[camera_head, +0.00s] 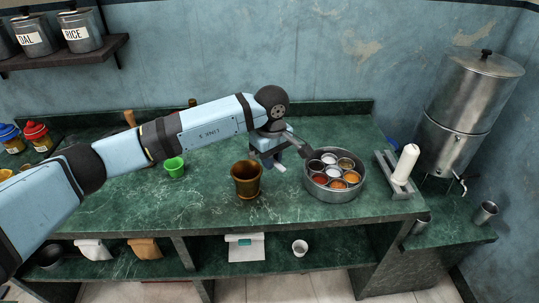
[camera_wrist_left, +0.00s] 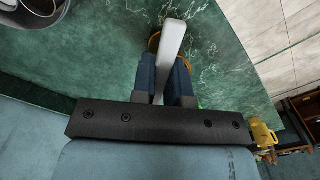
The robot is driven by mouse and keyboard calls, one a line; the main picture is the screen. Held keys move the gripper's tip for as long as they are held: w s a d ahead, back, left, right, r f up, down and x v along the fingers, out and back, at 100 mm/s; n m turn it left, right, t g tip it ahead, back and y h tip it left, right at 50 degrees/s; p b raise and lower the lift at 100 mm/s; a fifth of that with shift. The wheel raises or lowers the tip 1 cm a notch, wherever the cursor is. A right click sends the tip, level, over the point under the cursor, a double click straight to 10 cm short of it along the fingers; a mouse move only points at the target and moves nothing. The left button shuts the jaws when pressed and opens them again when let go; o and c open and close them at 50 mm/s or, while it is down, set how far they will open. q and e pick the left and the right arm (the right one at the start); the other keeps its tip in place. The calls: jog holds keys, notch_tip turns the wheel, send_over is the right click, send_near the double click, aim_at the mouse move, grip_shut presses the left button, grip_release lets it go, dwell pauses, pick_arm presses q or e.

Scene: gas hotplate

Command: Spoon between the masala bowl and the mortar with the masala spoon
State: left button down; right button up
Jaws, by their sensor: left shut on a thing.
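The masala bowl (camera_head: 318,190) is a round metal tin with several small cups of coloured spices, on the green counter right of centre. The brown mortar (camera_head: 246,180) stands to its left. My left gripper (camera_head: 277,161) is above the counter between them, behind the mortar's right side. In the left wrist view its fingers (camera_wrist_left: 167,85) are shut on the pale grey handle of the masala spoon (camera_wrist_left: 171,42). The spoon's bowl and its contents cannot be made out. Part of the mortar's rim shows behind the handle (camera_wrist_left: 154,41). My right gripper is not in view.
A green cup (camera_head: 174,167) stands left of the mortar. A white cylinder on a metal stand (camera_head: 404,165) is right of the masala bowl, before a large steel dispenser (camera_head: 462,110). The counter's front strip is clear.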

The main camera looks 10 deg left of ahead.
pick_arm(q)
jog(key=shift+r, duration=1.5)
dwell(0.3)
